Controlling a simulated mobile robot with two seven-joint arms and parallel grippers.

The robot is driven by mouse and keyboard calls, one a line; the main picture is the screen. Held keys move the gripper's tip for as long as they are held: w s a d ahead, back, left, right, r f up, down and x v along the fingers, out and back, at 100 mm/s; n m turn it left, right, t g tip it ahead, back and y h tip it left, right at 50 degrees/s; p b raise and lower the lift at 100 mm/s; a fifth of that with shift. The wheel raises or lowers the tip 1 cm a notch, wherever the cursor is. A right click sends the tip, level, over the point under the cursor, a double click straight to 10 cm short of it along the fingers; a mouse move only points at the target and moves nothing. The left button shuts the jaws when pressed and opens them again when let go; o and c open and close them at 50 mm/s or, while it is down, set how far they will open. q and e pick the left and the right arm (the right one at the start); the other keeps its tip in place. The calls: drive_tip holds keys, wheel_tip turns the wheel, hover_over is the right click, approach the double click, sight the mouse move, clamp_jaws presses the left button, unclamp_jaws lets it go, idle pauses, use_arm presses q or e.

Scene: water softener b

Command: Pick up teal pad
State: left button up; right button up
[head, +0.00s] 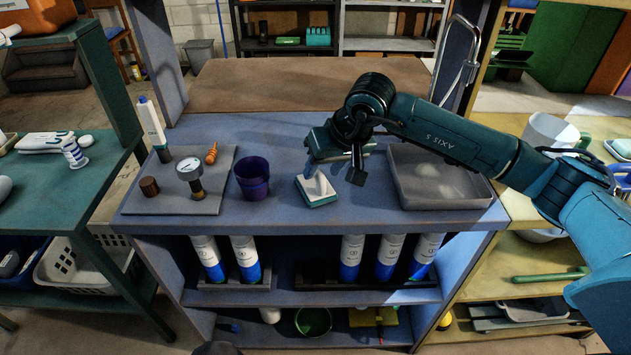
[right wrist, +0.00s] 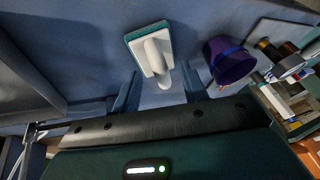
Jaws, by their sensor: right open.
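The teal pad (head: 317,192) lies on the blue-grey bench top, with a white upper plate and a white raised handle. In the right wrist view the pad (right wrist: 148,48) lies ahead of the fingers, its handle pointing back toward the gap between them. My right gripper (head: 334,172) is open and empty, just behind and to the right of the pad in the head view. In the right wrist view its two fingers (right wrist: 159,90) stand apart, with the handle end close to the gap. I cannot tell the exact height above the bench. My left gripper is not in view.
A purple cup (head: 252,176) stands left of the pad. A grey mat (head: 208,205) further left holds a gauge (head: 190,172) and small parts. A grey tray (head: 438,202) lies to the right. Filter cartridges (head: 352,255) stand on the shelf below. Bare bench lies around the pad.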

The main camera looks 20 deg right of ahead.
sight(321, 171)
drive_tip(key=x, duration=0.3)
drive_tip(key=shift+w+f, duration=0.15)
clamp_jaws()
idle(0.3)
